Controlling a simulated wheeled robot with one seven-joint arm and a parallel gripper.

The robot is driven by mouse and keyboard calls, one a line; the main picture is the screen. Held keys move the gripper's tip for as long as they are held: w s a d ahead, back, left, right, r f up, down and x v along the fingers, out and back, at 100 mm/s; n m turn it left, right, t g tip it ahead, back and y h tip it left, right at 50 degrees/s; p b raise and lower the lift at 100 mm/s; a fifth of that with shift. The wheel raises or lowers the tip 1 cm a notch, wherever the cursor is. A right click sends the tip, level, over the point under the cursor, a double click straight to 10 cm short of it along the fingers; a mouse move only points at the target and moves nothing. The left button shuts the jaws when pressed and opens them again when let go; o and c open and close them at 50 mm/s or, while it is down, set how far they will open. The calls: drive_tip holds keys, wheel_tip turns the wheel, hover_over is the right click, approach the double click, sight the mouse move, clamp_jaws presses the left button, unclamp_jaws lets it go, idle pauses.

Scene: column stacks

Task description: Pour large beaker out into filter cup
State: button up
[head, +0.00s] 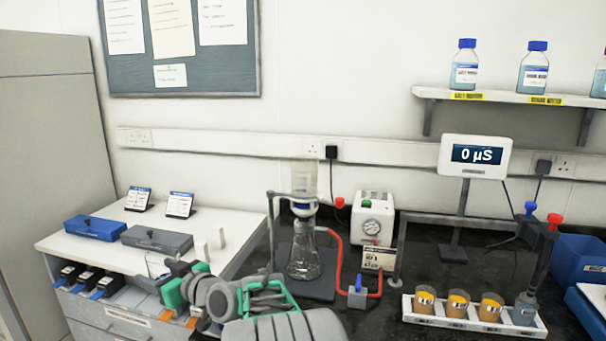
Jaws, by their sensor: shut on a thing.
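The filter cup (304,180) is a clear upright cup on top of a glass flask (304,258), held by a stand in the middle of the head view. My gripper (158,284) is at the lower left, over the front of the white bench and well left of the filter cup. It is shut on a pale, clear thing (156,262) that looks like the large beaker. My wrist and green-marked arm links hide most of it, so its contents and tilt cannot be told.
A white tray (452,320) of amber cups and a meter reading 0 µS (474,156) stand further right. Blue (95,227) and grey (157,239) boxes sit on the white bench.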

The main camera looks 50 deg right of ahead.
drive_tip(key=d+r+m+h+b, duration=0.45)
drive_tip(key=d+r, duration=0.35)
drive_tip(key=d, duration=0.6)
drive_tip(key=s+d+r+m+g+h+b, duration=0.1)
drive_tip(key=s+d+r+m+h+b, duration=0.1)
drive_tip(key=r, duration=0.4)
drive_tip(key=s+d+r+m+g+h+b, duration=0.1)
drive_tip(key=s+d+r+m+h+b, duration=0.1)
drive_tip(key=s+d+r+h+b, duration=0.2)
drive_tip(key=s+d+r, duration=0.3)
drive_tip(key=shift+s+d+r+g+h, duration=0.15)
drive_tip(key=shift+s+g+h, duration=0.1)
drive_tip(key=shift+g+h, duration=0.15)
drive_tip(key=shift+s+r, duration=0.1)
drive_tip(key=shift+r, duration=0.05)
wheel_tip(320, 180, up, 6)
drive_tip(key=s+d+m+t+y+p, duration=0.1)
drive_tip(key=d+m+t+p, duration=0.1)
drive_tip(key=m+p, duration=0.9)
drive_tip(key=shift+s+d+p, duration=0.4)
drive_tip(key=shift+p, duration=0.2)
